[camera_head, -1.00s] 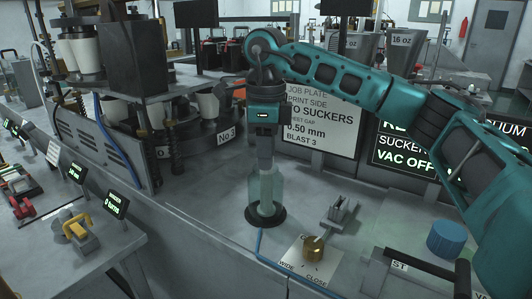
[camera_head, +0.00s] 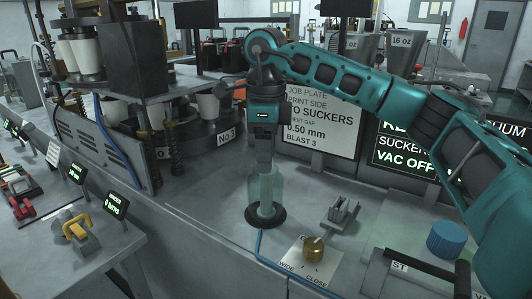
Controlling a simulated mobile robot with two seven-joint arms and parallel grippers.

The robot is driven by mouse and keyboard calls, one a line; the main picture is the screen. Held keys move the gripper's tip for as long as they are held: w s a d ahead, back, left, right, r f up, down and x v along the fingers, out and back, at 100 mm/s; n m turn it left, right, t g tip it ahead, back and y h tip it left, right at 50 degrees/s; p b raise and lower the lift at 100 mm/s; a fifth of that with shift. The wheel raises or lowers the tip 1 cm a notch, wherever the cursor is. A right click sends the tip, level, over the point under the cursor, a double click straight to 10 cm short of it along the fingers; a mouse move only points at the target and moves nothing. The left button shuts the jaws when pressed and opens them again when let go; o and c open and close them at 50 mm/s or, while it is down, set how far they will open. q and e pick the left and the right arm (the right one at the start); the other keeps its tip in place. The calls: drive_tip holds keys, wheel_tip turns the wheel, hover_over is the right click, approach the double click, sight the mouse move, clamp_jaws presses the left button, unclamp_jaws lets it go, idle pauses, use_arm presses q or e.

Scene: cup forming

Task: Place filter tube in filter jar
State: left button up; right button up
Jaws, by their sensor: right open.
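The filter jar (camera_head: 279,190) is a clear, greenish upright vessel on a round black base (camera_head: 265,217) on the grey bench. A pale filter tube (camera_head: 265,196) stands upright inside the jar, its lower end near the base. My right gripper (camera_head: 264,168) points straight down above the jar, its fingers at the tube's upper end. It is open, and its fingertips are hard to make out. My left gripper is out of view.
A brass knob (camera_head: 314,249) on a plate marked WIDE and CLOSE stands in front of the jar. A small metal fixture (camera_head: 338,214) and a blue cap (camera_head: 446,239) are to the right. A blue hose (camera_head: 261,243) runs along the bench.

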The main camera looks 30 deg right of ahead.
wheel_tip(320, 180, up, 12)
drive_tip(key=p, duration=0.2)
drive_tip(key=shift+f, duration=0.15)
idle(0.5)
